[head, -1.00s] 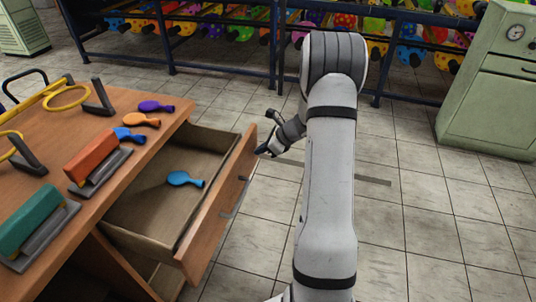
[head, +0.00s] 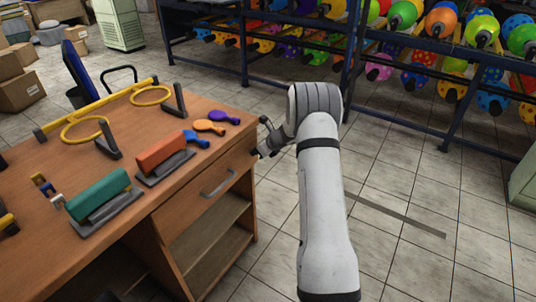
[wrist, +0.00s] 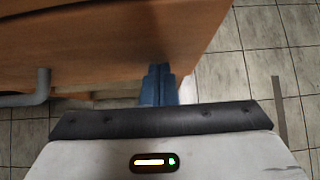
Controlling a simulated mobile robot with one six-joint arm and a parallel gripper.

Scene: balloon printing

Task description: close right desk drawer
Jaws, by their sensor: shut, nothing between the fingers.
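The right desk drawer (head: 221,181) is in the desk's front in the head view. Its wooden front sits flush under the desktop, with a grey bar handle (head: 218,182); its inside is hidden. In the wrist view the drawer front (wrist: 120,45) fills the upper left and its handle (wrist: 40,90) shows at the left. My gripper (head: 262,154) is at the drawer front's right end, near its upper corner. In the wrist view its blue fingers (wrist: 158,84) are together and empty, close to the wood. I cannot tell whether they touch it.
Below the drawer are open shelves (head: 212,225). A balloon rack (head: 345,70) stands behind. The tiled floor (head: 410,200) at right is mostly clear.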

